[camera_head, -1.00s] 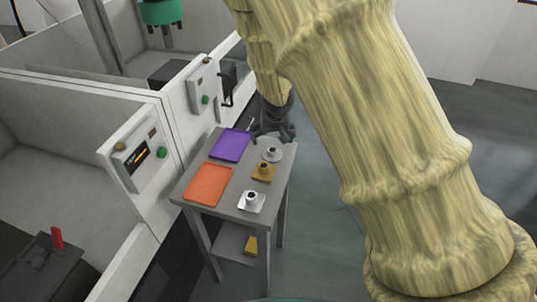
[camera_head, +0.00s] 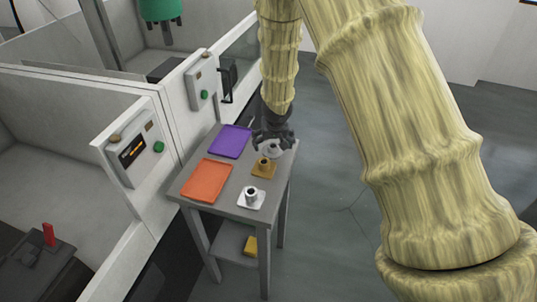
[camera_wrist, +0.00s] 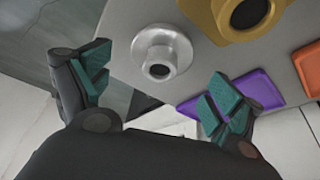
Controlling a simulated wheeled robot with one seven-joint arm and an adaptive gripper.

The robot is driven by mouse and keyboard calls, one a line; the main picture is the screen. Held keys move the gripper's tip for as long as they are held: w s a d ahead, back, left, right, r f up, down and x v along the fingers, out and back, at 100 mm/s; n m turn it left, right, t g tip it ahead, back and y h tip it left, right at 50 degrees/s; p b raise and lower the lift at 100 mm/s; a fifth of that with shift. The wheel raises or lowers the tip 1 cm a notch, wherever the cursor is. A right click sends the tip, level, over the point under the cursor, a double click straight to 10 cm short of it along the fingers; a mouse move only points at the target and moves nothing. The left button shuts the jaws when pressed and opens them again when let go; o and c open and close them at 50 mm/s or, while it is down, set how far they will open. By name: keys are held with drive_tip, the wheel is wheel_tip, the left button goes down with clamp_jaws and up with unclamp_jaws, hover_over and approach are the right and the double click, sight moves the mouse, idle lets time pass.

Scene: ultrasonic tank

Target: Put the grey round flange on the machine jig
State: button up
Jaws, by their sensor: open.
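The grey round flange (camera_head: 272,150) sits at the far right corner of the small grey table, partly hidden by my gripper (camera_head: 274,137) in the head view. In the wrist view the flange (camera_wrist: 161,52) shows whole, a round disc with a hollow hub. My gripper (camera_wrist: 155,95) is open and empty, its green-padded fingers apart on either side below the flange in the picture. I see no contact. The machine jig may be the dark block with a red part (camera_head: 49,235) in the near machine at lower left; I cannot tell for sure.
The grey table (camera_head: 222,193) also holds a brass square flange (camera_head: 264,167), a white square flange (camera_head: 251,197), an orange tray (camera_head: 206,180) and a purple tray (camera_head: 231,141). White machine walls with control panels (camera_head: 135,150) stand left. Floor is clear right of the table.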

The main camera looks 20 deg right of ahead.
sight(273, 146)
drive_tip(key=shift+x, duration=1.35)
drive_tip(key=c, duration=1.3)
drive_tip(key=shift+r, duration=0.1)
wheel_tip(273, 146, up, 10)
drive_tip(key=p, duration=0.9)
drive_tip(key=shift+p, duration=0.4)
